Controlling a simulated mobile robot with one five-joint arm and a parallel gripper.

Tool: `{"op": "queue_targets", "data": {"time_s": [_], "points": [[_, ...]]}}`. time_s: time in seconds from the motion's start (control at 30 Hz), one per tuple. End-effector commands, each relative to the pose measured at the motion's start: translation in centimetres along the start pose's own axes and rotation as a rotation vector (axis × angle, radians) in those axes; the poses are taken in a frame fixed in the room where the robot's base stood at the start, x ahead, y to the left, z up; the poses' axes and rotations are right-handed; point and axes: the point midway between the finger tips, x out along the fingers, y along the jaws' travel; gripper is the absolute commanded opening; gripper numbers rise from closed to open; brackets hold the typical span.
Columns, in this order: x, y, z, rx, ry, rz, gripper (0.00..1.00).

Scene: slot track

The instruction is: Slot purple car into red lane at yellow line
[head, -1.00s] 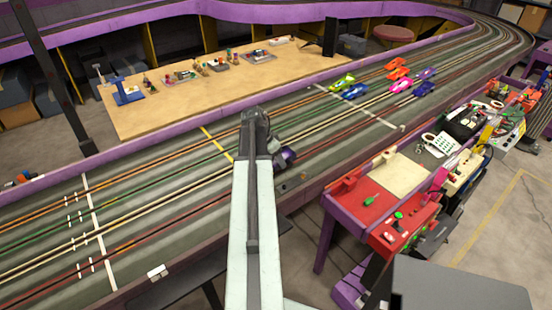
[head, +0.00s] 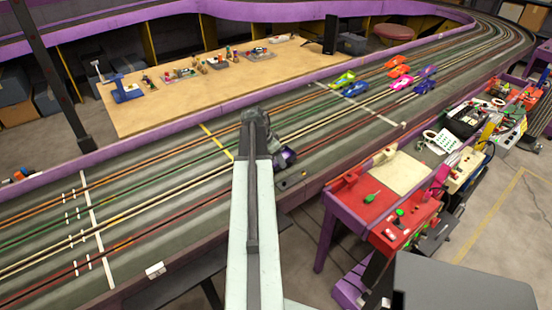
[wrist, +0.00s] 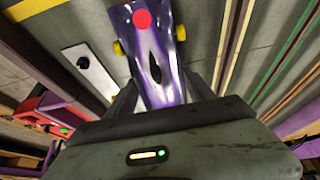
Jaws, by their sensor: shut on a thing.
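My gripper (wrist: 163,82) is shut on the purple car (wrist: 150,50). The car has yellow wheels and a red disc on top. In the head view the car (head: 289,155) shows just right of my arm, over the near side of the track, partly hidden by the gripper. The gap between car and track cannot be judged.
Several other cars, including a green one (head: 343,78) and a pink one (head: 401,86), stand farther up the track by a white line (head: 350,100). A red-topped bench (head: 375,210) with tools stands at right. A white block (head: 156,270) lies on the near track edge.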

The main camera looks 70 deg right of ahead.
Motion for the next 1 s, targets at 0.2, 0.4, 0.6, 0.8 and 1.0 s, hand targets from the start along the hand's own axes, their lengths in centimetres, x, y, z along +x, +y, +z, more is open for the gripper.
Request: {"op": "queue_targets", "data": {"time_s": [0.2,0.4,0.6,0.8,1.0], "points": [[0.6,0.0,0.3,0.000,0.000,0.000,0.13],[0.5,0.0,0.2,0.000,0.000,0.000,0.87],[0.5,0.0,0.2,0.000,0.000,0.000,0.87],[-0.8,0.0,0.1,-0.001,0.000,0.000,0.87],[-4.4,0.1,-0.1,0.000,0.000,0.000,0.87]]}}
